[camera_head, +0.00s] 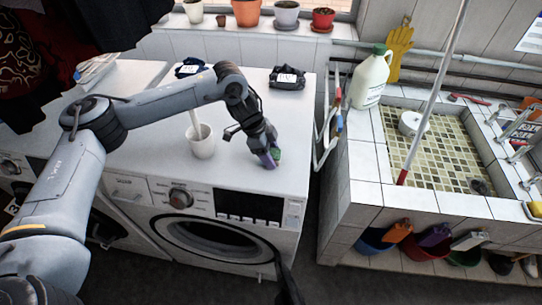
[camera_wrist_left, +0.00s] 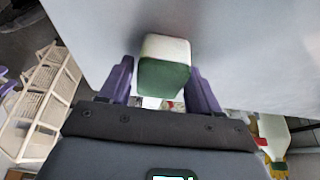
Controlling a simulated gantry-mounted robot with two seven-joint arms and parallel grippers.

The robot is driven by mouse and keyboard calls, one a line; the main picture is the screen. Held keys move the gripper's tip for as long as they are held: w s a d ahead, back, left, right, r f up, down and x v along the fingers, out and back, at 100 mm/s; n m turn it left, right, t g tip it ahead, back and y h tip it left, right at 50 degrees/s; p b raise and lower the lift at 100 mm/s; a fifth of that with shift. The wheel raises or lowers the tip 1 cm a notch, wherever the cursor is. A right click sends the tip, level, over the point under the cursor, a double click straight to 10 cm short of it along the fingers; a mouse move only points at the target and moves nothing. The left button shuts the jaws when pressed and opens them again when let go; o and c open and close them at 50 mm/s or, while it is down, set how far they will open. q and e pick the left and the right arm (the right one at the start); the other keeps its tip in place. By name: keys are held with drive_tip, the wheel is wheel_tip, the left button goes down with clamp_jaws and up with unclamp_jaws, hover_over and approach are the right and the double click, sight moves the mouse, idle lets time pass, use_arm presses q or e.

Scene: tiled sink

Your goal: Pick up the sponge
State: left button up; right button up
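The green and white sponge (camera_wrist_left: 165,66) is in the left wrist view, between the two purple fingers of my left gripper (camera_wrist_left: 160,82). A narrow gap shows between the left finger and the sponge; on the right the finger is very close, and I cannot tell if it touches. In the head view, my left gripper (camera_head: 270,158) points down over the front right of the white washing machine top (camera_head: 240,165). Only a small green part of the sponge (camera_head: 277,153) shows there beside the fingers. My right gripper cannot be made out.
A white cup (camera_head: 201,141) stands left of my gripper on the machine. Dark packs (camera_head: 287,78) lie at the back. Right of the machine is a gap, then the tiled sink (camera_head: 365,160) with a white jug (camera_head: 370,80) and a leaning pole (camera_head: 432,95).

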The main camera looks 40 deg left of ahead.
use_arm(q)
drive_tip(key=c, duration=0.7)
drive_tip(key=shift+c, duration=0.2)
drive_tip(key=shift+r, duration=0.15)
